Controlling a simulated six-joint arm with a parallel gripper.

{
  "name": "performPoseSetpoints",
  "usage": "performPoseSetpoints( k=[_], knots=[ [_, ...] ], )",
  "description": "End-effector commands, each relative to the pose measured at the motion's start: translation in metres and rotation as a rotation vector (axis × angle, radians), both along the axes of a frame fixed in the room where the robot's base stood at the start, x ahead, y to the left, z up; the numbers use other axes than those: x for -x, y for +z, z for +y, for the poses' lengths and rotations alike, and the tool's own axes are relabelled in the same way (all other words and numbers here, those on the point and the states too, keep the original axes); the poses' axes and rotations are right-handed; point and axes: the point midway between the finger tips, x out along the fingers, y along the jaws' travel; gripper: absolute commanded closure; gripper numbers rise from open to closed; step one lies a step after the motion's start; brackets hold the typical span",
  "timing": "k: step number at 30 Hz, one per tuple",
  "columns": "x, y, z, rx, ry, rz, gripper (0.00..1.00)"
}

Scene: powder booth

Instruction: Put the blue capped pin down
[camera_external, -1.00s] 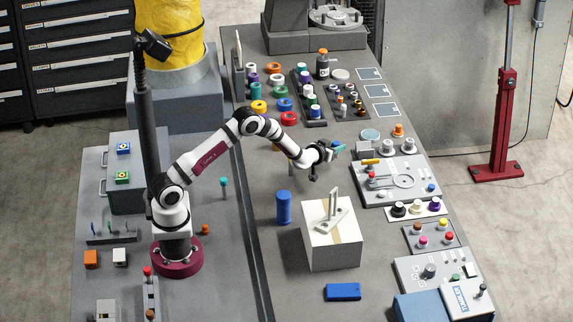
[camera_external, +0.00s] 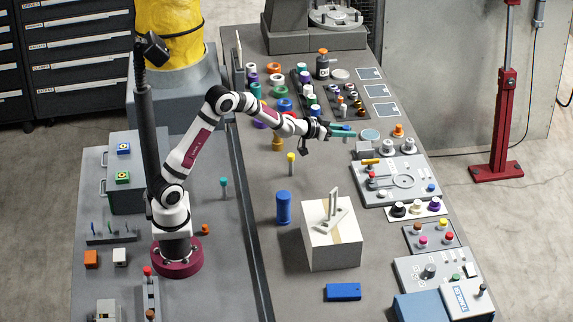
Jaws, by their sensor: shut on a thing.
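My gripper (camera_external: 341,131) is over the upper middle of the grey bench, reaching right with its fingers roughly level. It is shut on the blue capped pin (camera_external: 341,127), whose blue part shows at the jaws beside a teal strip. The pin's shaft is too small and hidden to make out, so I cannot tell its tilt. The gripper appears to be above the bench, left of a pale blue round disc (camera_external: 370,134).
A yellow-capped pin (camera_external: 291,158) stands below my forearm. A blue cylinder (camera_external: 284,207) and a white block (camera_external: 331,243) stand nearer the front. A grey fixture plate (camera_external: 410,190) lies at right. Coloured rings and bottles crowd the back.

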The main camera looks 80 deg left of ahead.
Motion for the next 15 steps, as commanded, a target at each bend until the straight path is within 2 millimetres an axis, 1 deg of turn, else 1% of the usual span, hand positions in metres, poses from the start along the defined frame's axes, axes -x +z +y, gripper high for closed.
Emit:
performPoseSetpoints(
  k=[2,5,8,9,12,14,15],
  knots=[
    [0.009,-0.004,-0.003,0.001,-0.101,0.000,1.00],
    [0.028,-0.017,-0.017,0.006,-0.276,0.000,1.00],
    [0.060,-0.037,-0.034,0.011,-0.455,-0.001,1.00],
    [0.074,-0.046,-0.040,0.012,-0.515,0.000,1.00],
    [0.096,-0.058,-0.050,0.007,-0.606,-0.002,1.00],
    [0.103,-0.066,-0.054,0.006,-0.633,-0.001,1.00],
    [0.106,-0.076,-0.055,0.007,-0.642,0.000,1.00]
  ],
)
